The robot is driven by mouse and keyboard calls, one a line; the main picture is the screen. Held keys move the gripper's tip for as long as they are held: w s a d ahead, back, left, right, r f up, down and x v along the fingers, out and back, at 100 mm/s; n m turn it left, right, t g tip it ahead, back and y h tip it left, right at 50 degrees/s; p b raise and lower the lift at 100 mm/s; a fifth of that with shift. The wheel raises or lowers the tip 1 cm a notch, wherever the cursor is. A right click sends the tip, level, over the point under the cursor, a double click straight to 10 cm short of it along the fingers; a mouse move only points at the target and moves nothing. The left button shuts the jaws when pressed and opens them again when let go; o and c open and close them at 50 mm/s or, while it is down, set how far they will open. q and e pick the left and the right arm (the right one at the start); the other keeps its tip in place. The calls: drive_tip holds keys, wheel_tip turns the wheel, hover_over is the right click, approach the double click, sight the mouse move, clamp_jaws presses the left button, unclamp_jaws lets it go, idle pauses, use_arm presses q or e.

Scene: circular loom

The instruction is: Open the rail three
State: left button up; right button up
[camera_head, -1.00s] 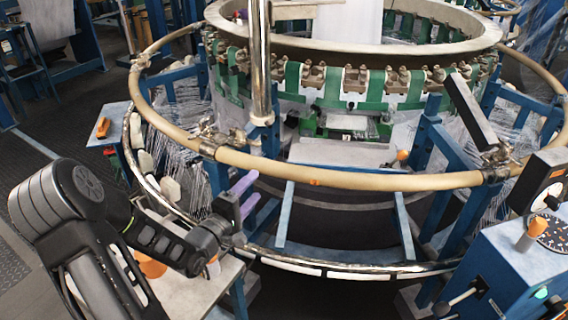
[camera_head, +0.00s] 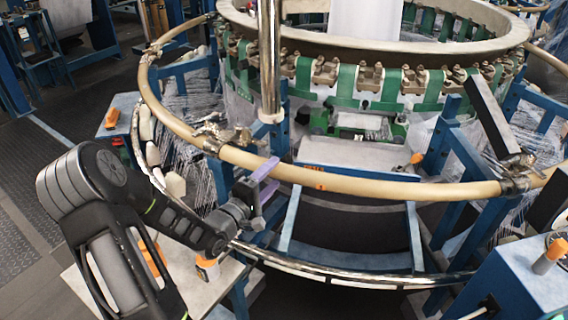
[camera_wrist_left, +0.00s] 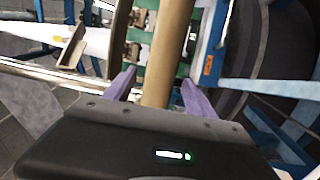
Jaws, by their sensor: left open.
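The tan tubular rail (camera_head: 350,184) runs in a ring around the loom, with clamp joints (camera_head: 215,140) on it; it also shows in the left wrist view (camera_wrist_left: 172,40). I cannot tell by a label which section is rail three. My left gripper (camera_head: 265,181), with purple fingers, is at the front-left of this rail, right of a clamp joint. In the left wrist view the open fingers (camera_wrist_left: 158,92) stand on either side of the rail, apart from it as far as I can see. The right gripper is not in view.
A lower metal ring (camera_head: 330,273) runs below the rail. A blue control box (camera_head: 525,285) with an orange knob stands at the right front. A pale table (camera_head: 205,292) with orange items lies below my left arm. A vertical steel post (camera_head: 269,60) rises behind the rail.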

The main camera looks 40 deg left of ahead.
sight(284, 164)
use_arm(q)
drive_tip(key=w, duration=0.6)
drive_tip(key=shift+w+r, duration=0.1)
drive_tip(key=shift+w, duration=0.05)
drive_tip(key=shift+c, duration=0.2)
clamp_jaws()
idle(0.3)
